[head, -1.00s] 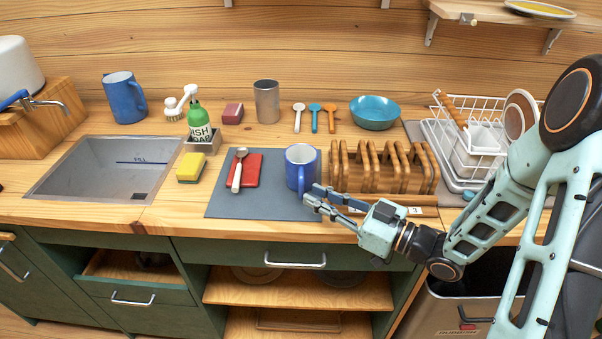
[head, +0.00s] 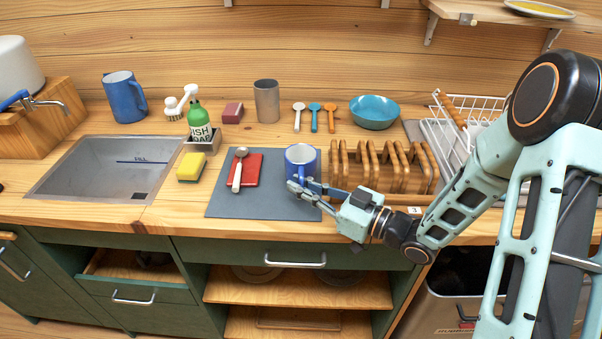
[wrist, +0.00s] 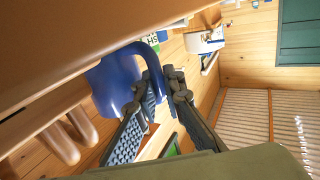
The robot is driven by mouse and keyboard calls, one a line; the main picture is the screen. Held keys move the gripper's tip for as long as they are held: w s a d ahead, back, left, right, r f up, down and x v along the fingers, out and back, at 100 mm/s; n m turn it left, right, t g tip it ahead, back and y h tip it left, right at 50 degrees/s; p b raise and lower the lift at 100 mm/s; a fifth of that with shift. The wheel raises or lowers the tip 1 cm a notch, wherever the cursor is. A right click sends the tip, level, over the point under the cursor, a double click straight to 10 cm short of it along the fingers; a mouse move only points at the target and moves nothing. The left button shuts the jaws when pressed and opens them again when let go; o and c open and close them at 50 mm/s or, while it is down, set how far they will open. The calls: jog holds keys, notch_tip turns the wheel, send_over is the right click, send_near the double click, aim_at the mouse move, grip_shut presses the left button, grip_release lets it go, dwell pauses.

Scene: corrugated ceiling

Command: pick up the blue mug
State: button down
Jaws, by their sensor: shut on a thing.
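The blue mug (head: 301,165) stands upright on the grey mat (head: 262,202), at the mat's right side. My gripper (head: 299,187) reaches in from the right, at the front of the mug. In the wrist view the mug (wrist: 112,84) shows with its curved handle, and my gripper's fingers (wrist: 162,90) are shut on that handle. The mug's base is partly hidden behind the gripper in the head view. I cannot see it lifted off the mat.
A wooden rack (head: 385,168) stands close to the mug's right. A red item (head: 250,172) with a spoon (head: 237,170) lies to its left. A larger blue jug (head: 124,98) stands behind the sink (head: 100,168). A teal bowl (head: 375,112) sits behind the rack.

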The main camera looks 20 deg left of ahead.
jog(key=shift+r, duration=0.2)
dwell(0.3)
jog(key=shift+r, duration=1.1)
jog(key=s+d+r+p, duration=0.2)
jog(key=s+d+r, duration=0.4)
jog(key=d+r, duration=0.4)
jog(key=shift+r+v, duration=0.25)
jog(key=shift+v, duration=0.95)
jog(key=shift+d, duration=0.1)
